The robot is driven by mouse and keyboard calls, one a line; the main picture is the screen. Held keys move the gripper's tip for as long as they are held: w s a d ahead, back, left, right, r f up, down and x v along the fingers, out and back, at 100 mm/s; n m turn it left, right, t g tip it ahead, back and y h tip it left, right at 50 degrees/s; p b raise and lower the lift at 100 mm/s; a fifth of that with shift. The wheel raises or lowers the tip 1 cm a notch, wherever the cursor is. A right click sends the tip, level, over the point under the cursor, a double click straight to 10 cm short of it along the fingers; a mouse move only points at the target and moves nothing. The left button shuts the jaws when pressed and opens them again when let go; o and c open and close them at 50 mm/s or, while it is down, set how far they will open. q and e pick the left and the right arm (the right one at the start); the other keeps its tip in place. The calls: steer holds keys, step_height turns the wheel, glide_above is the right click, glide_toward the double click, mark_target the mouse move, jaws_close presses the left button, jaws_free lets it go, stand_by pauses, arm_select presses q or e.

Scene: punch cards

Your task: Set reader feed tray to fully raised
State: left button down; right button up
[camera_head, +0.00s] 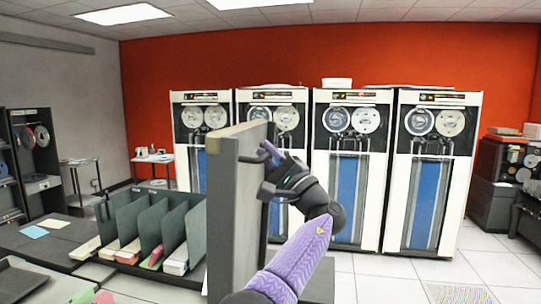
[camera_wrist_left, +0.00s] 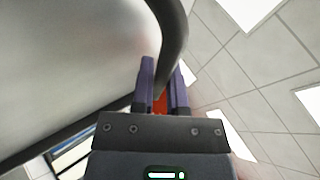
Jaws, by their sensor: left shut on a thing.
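A grey flat panel, which I take to be the reader feed tray (camera_head: 232,225), stands close to upright in the middle of the head view, with a tan top edge. My left gripper (camera_head: 268,152) is at the panel's right-hand face near its top. In the left wrist view, a dark curved handle bar (camera_wrist_left: 174,35) passes between the purple fingers of the left gripper (camera_wrist_left: 163,82), which is shut on it. The panel's pale face fills the left of that view. The panel's lower end and hinge are not clear to see. My right gripper is not in view.
A dark card sorter rack (camera_head: 150,220) with several slots holding cards stands left of the panel. Several tape drive cabinets (camera_head: 347,200) line the orange wall behind. Papers (camera_head: 35,232) lie on the dark table at left. Open floor (camera_head: 400,280) shows at right.

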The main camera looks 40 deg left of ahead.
arm_select(q)
steer(key=shift+f, duration=0.1)
steer(key=c, duration=1)
jaws_free()
steer(key=shift+o, duration=0.4)
steer(key=shift+s+a, duration=0.15)
steer(key=b+v, duration=0.4)
steer(key=v, duration=0.6)
